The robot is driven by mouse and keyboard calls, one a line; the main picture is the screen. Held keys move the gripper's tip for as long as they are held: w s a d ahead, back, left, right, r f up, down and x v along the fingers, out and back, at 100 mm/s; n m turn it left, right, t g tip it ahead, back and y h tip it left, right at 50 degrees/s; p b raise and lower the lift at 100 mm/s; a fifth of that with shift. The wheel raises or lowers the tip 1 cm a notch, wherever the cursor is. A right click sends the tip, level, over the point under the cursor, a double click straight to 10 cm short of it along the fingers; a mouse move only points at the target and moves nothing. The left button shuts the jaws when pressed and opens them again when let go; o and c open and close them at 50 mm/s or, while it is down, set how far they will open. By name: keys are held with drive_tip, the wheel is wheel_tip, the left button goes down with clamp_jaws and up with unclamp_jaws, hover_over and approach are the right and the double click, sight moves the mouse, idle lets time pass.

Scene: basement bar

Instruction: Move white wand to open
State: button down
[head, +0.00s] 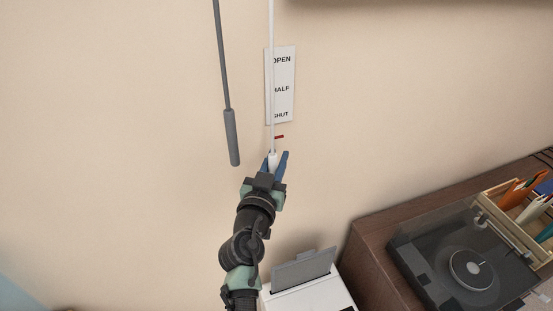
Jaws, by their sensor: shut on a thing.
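A white wand (271,80) hangs down the wall in front of a white label (284,85). The label reads OPEN at the top, HALF in the middle and SHUT at the bottom. A short red mark (279,137) shows beside the wand, just below the SHUT line. My gripper (277,160) is at the wand's lower end, with its blue fingers around the thicker white tip, and is shut on it. A grey wand (231,135) with a thick grip hangs to the left, apart from my gripper.
A dark wooden cabinet (365,265) at lower right bears a record player (465,265) and a wooden crate (485,205) of records. A white device with a grey flap (304,270) stands right of my arm. The wall at left is bare.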

sight(276, 111)
wheel_tip(276, 111, up, 13)
drive_tip(key=p, duration=0.6)
drive_tip(key=shift+f, duration=0.15)
drive_tip(key=c, duration=0.8)
unclamp_jaws()
drive_tip(key=shift+o, duration=0.2)
drive_tip(key=shift+f, duration=0.1)
drive_tip(key=shift+s, duration=0.1)
